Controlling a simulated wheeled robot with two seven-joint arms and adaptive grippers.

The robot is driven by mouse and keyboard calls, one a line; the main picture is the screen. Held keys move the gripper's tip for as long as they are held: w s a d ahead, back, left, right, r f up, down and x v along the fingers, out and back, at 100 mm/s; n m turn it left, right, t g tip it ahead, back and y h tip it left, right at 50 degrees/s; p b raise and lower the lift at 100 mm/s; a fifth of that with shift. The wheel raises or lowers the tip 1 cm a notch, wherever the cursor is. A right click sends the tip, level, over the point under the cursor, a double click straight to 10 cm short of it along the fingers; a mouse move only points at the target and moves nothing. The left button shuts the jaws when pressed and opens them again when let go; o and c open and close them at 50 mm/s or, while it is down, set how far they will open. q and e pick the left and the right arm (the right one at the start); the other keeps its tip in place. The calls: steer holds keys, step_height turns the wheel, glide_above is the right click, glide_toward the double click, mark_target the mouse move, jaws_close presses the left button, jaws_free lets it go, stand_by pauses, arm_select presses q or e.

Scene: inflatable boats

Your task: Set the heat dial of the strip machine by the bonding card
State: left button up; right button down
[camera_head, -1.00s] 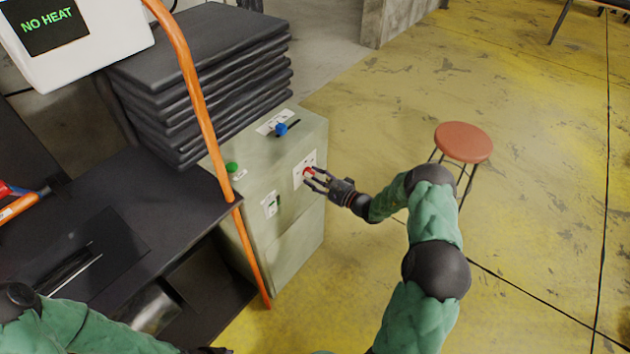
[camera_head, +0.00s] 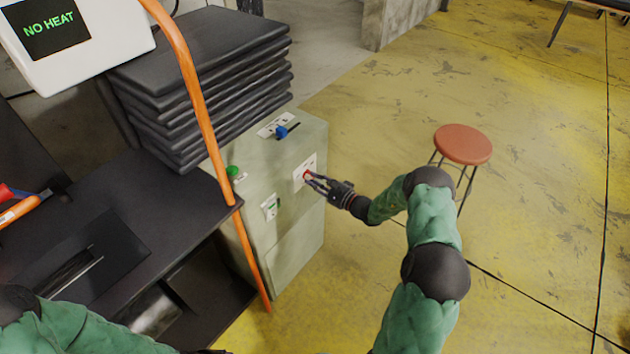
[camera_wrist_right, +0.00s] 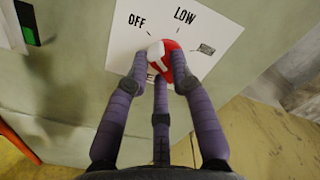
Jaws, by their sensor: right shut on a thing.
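The strip machine is a pale grey-green cabinet (camera_head: 290,225). Its red heat dial (camera_wrist_right: 177,66) with a white pointer sits on a white label plate (camera_wrist_right: 205,28) marked OFF and LOW. The pointer tilts up and left, roughly towards OFF; further marks are partly hidden by my fingers. My right gripper (camera_head: 311,178) is shut on the dial, with its fingers around the knob in the wrist view. A screen (camera_head: 48,27) reads NO HEAT in green. I cannot make out the bonding card. My left arm shows at the lower left, its gripper out of view.
Black slabs (camera_head: 200,80) and an orange pole (camera_head: 195,95) stand left. A red stool (camera_head: 463,144) stands right.

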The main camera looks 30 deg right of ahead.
steer(key=m+p, duration=0.1)
steer(key=m, duration=0.1)
steer(key=m+p, duration=0.1)
steer(key=m, duration=0.3)
steer(key=shift+r+p, duration=0.25)
steer(key=shift+p, duration=0.15)
steer(key=m+p, duration=0.2)
steer(key=m, duration=0.3)
steer(key=shift+r, duration=0.1)
steer(key=m+p, duration=0.1)
steer(key=m, duration=0.5)
steer(key=shift+d+m+p, duration=0.2)
steer(key=shift+m+p, duration=0.1)
steer(key=shift+p, duration=0.1)
steer(key=shift+w+d+m+p, duration=0.15)
steer(key=shift+m+p, duration=0.3)
steer(key=shift+m, duration=2.15)
steer(key=c, duration=1.1)
jaws_free()
steer(key=shift+o, duration=0.2)
